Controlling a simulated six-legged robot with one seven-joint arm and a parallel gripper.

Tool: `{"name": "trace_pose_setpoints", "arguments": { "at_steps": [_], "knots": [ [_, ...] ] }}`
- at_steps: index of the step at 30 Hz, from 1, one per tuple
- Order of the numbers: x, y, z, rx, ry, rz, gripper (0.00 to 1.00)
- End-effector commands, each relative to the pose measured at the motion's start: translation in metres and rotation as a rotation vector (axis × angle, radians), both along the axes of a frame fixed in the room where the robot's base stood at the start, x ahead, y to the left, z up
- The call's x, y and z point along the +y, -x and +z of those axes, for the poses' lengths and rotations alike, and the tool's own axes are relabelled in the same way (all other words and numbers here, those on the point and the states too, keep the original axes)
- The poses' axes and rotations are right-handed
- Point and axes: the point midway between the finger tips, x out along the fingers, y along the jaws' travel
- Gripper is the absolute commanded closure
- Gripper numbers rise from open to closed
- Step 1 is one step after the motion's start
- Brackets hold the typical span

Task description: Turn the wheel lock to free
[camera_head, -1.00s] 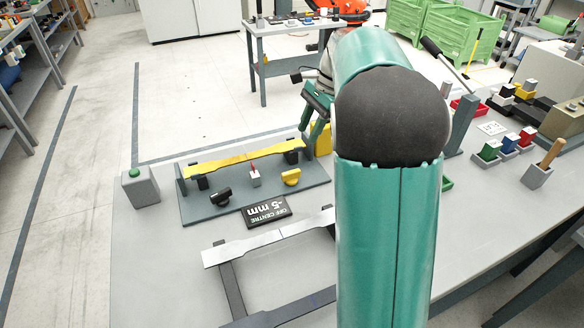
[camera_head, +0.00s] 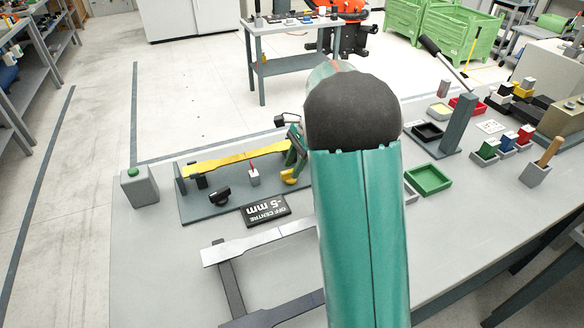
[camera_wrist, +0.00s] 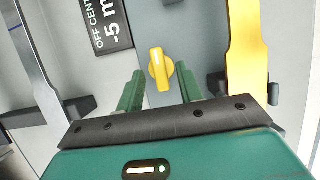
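A yellow knob (camera_head: 288,178) sits at the right front of a dark grey fixture plate (camera_head: 232,205). In the wrist view the yellow knob (camera_wrist: 159,70) has its grip bar running nearly up and down the picture. My gripper (camera_wrist: 161,76) is open, with one green finger on each side of the knob and gaps visible on both sides. In the head view my gripper (camera_head: 293,160) is partly hidden by my arm. A black knob (camera_head: 219,194) sits farther left on the plate. No label shows which knob is the wheel lock.
A yellow strip (camera_head: 225,157) spans the back of the plate. A red-tipped pointer (camera_head: 253,176) stands between the knobs. A green-button box (camera_head: 138,186) stands left.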

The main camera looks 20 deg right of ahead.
Motion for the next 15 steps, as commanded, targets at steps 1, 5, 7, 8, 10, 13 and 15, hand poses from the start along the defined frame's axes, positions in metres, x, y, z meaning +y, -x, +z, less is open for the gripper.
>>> {"name": "trace_pose_setpoints", "arguments": {
  "at_steps": [1,5,7,8,10,13,15],
  "knots": [
    [0.0024,0.0002,-0.0052,0.001,0.000,0.000,0.64],
    [0.0052,0.0000,-0.0123,-0.001,0.000,0.000,0.64],
    [0.0058,0.0000,-0.0136,-0.001,0.000,0.001,0.64],
    [0.0058,0.0000,-0.0138,-0.001,0.000,0.001,0.64],
    [0.0058,-0.0001,-0.0137,-0.001,0.000,0.001,0.64],
    [0.0058,-0.0001,-0.0136,-0.001,0.000,0.001,0.64],
    [0.0057,-0.0001,-0.0135,-0.001,0.000,0.001,0.77]
  ]
}}
